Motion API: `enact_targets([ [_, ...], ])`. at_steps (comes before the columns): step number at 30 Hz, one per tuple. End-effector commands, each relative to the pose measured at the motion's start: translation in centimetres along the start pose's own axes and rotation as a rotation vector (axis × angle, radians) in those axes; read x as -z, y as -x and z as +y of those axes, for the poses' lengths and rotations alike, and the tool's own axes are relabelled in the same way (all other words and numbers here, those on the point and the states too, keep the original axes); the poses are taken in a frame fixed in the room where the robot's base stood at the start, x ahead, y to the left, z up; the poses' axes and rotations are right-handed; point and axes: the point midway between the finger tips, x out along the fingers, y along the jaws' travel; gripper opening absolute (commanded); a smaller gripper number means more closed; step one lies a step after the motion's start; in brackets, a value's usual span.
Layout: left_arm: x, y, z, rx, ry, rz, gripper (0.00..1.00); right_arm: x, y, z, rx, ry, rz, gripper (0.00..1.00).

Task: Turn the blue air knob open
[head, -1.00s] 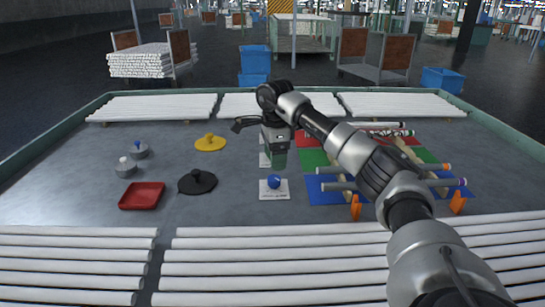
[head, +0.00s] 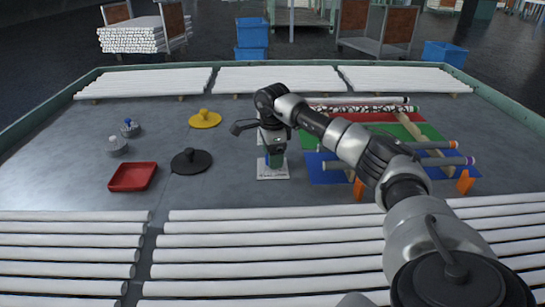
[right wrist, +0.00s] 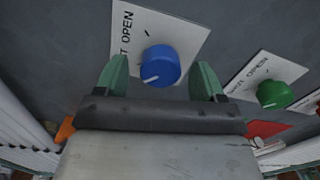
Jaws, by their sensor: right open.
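The blue air knob (right wrist: 160,65) sits on a white plate (head: 273,176) with the word OPEN on it. In the right wrist view its white pointer line points to the lower left of the picture, away from the tick mark by OPEN. My right gripper (head: 275,156) is directly over the plate and hides most of the knob in the head view. In the right wrist view its green fingers (right wrist: 158,80) are open, one on each side of the knob, with gaps showing. My left gripper is not in view.
A green knob (right wrist: 272,95) on its own plate stands close by. Tubes (head: 440,153) lie on supports over coloured mats to the right. A red tray (head: 133,176) and a black disc (head: 191,161) lie left. White tubes (head: 330,247) fill the front.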

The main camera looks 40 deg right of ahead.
Motion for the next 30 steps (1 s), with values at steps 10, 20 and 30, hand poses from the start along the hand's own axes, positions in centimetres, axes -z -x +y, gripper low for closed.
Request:
enact_targets([
  [10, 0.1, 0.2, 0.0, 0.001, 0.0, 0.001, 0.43, 0.0, -0.6, 0.0, 0.001, 0.0, 0.0, 0.69],
  [20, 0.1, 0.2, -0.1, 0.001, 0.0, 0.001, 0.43, 0.0, -0.6, 0.0, 0.0, 0.0, 0.0, 0.22],
  [30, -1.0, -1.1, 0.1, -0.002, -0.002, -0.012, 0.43, 0.0, -0.4, 0.0, -0.001, -0.041, 0.0, 0.2],
])
